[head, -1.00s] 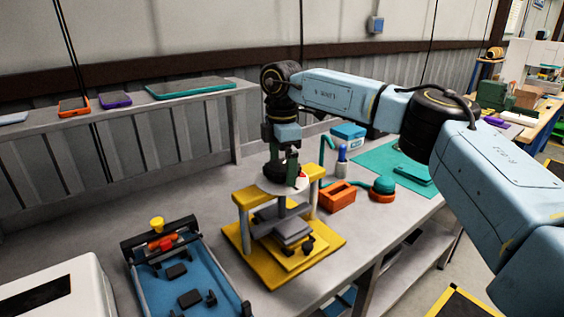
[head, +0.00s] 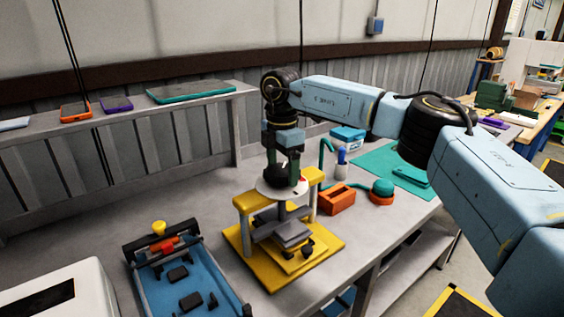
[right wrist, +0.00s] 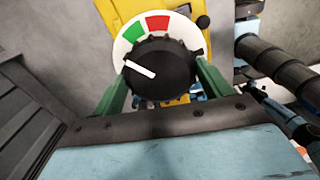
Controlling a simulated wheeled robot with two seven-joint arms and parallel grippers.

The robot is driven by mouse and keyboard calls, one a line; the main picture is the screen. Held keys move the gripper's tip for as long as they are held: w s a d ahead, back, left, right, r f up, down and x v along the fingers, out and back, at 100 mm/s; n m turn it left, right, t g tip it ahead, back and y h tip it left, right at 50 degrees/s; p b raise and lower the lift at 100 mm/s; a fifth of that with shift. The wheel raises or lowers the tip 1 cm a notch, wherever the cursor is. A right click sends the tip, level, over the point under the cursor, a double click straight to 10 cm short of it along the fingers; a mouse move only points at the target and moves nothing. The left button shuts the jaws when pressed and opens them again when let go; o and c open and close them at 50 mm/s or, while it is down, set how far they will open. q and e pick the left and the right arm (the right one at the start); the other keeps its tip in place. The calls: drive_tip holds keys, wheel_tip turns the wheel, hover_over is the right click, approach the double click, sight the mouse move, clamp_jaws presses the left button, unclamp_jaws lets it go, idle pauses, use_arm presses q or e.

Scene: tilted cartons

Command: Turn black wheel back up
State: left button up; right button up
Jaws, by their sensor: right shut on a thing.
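The black wheel (right wrist: 160,66) is a ribbed knob with a white pointer line, on a white dial disc (right wrist: 123,48) with green and red segments. In the right wrist view the line points left and slightly up, onto white beyond the green. In the head view the wheel (head: 275,176) tops the yellow press (head: 248,203), with a grey plate (head: 291,234) below it. My right gripper (head: 283,174) comes from above, its green fingers shut on the wheel's two sides. It also shows in the right wrist view (right wrist: 161,77). My left gripper is not in view.
A blue tray fixture (head: 190,283) and a white box (head: 60,291) stand left of the press. An orange box (head: 337,199), a teal-and-orange round item (head: 382,190) and a teal mat (head: 395,168) lie to the right.

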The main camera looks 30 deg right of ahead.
drive_tip(key=n+p, duration=0.2)
drive_tip(key=n, duration=0.2)
drive_tip(key=shift+r+n+p, duration=0.15)
drive_tip(key=shift+n+p, duration=0.15)
drive_tip(key=shift+p, duration=0.1)
drive_tip(key=n+p, duration=0.2)
drive_tip(key=n, duration=0.3)
drive_tip(key=n+p, duration=0.2)
drive_tip(key=n, duration=0.3)
drive_tip(key=shift+n, duration=0.4)
drive_tip(key=n, duration=0.5)
drive_tip(key=shift+p, duration=0.35)
drive_tip(key=n, duration=0.6)
drive_tip(key=shift+n, duration=0.4)
drive_tip(key=n, duration=1.2)
drive_tip(key=shift+n, duration=0.4)
drive_tip(key=n, duration=0.5)
drive_tip(key=shift+n+b, duration=0.3)
drive_tip(key=shift+b, duration=0.1)
